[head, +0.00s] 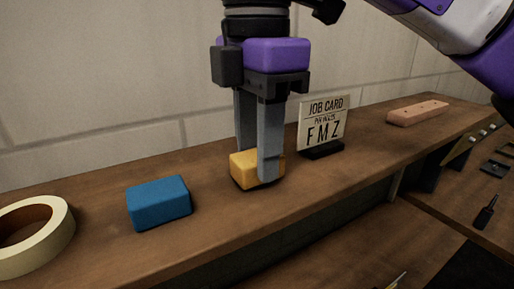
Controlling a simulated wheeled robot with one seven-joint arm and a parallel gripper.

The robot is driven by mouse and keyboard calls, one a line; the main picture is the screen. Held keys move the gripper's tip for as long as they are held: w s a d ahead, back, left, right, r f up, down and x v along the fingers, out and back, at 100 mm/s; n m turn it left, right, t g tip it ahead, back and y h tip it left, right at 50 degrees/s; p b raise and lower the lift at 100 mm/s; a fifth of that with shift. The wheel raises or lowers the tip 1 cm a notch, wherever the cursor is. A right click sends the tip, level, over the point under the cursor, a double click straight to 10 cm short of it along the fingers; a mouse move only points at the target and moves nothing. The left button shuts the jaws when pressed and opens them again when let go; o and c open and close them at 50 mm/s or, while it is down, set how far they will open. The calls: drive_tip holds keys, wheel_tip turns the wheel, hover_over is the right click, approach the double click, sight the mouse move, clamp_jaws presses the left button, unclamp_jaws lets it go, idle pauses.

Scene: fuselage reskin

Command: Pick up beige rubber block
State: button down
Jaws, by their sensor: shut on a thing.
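My gripper (257,168) points straight down over the wooden shelf and is shut on a yellow-orange block (243,172). One finger covers part of the block's near side, and the other goes behind it. The block is at the shelf's surface; I cannot tell whether it is slightly raised. A pinkish-beige block (418,113) with small dark marks on top lies at the far right of the shelf, apart from my gripper. A blue block (159,202) lies on the shelf to the left of my gripper.
A cream tape roll (64,240) lies at the far left of the wooden shelf (110,255). A pale tiled wall runs behind. A lower surface at right holds dark tools (485,214).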

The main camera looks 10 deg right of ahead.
wheel_tip(320, 180, up, 9)
drive_tip(key=p, duration=0.9)
drive_tip(key=shift+f+p, duration=0.2)
drive_tip(key=shift+p, duration=0.2)
wheel_tip(320, 180, up, 11)
drive_tip(key=shift+f, duration=0.1)
